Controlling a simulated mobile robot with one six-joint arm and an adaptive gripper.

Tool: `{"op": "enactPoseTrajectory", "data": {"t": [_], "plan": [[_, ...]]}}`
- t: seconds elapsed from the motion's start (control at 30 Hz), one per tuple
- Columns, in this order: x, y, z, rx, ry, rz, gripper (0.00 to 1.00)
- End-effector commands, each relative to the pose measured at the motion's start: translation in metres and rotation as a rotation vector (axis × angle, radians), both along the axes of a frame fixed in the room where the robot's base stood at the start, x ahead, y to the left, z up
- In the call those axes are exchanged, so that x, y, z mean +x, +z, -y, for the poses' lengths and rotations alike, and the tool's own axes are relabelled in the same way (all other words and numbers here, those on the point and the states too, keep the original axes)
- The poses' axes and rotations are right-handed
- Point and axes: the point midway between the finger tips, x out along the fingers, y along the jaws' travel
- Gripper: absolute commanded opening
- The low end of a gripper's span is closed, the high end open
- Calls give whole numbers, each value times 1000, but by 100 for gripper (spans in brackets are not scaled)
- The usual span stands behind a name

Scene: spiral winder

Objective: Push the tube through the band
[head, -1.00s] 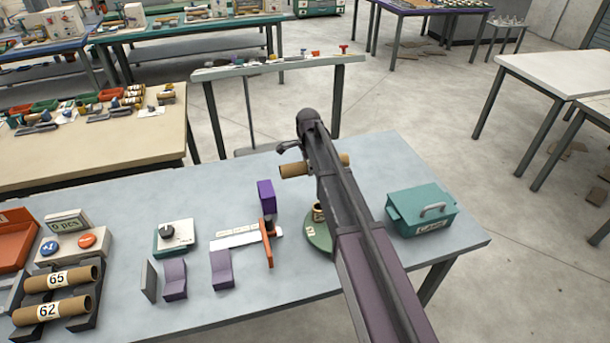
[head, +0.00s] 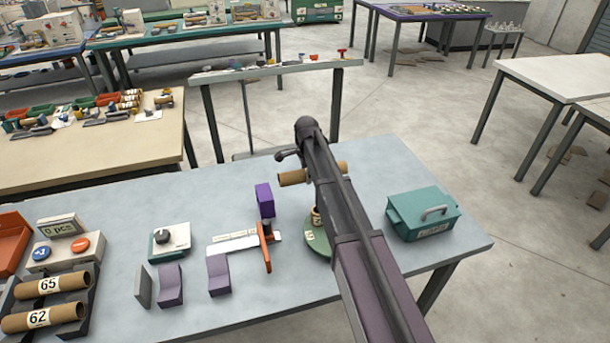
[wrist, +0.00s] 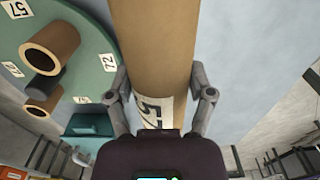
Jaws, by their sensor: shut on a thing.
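My gripper (wrist: 160,98) is shut on a brown cardboard tube (wrist: 155,40), with one finger on each side near its white number label. In the head view the same tube (head: 293,178) lies crosswise under the end of my arm, above the table's far part. My arm hides its middle and the fingers there. A green round plate (head: 316,236) sits on the table below my arm, partly hidden. In the wrist view it carries numbered labels, short brown tube pieces (wrist: 52,47) and a dark peg (wrist: 45,86). I cannot make out a band with certainty.
Left of the plate stand an orange stop (head: 265,247) with a white scale (head: 230,243) and a purple block (head: 265,200). A teal box (head: 424,212) stands right. Tubes 65 and 62 (head: 48,286) lie in a rack at left.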

Motion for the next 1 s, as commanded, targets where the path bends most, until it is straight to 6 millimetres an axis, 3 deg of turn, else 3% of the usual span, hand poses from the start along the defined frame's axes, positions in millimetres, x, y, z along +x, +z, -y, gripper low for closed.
{"op": "enactPoseTrajectory", "data": {"t": [1.0], "plan": [[0, -36, -2, 0, 2, 0, 20]]}}
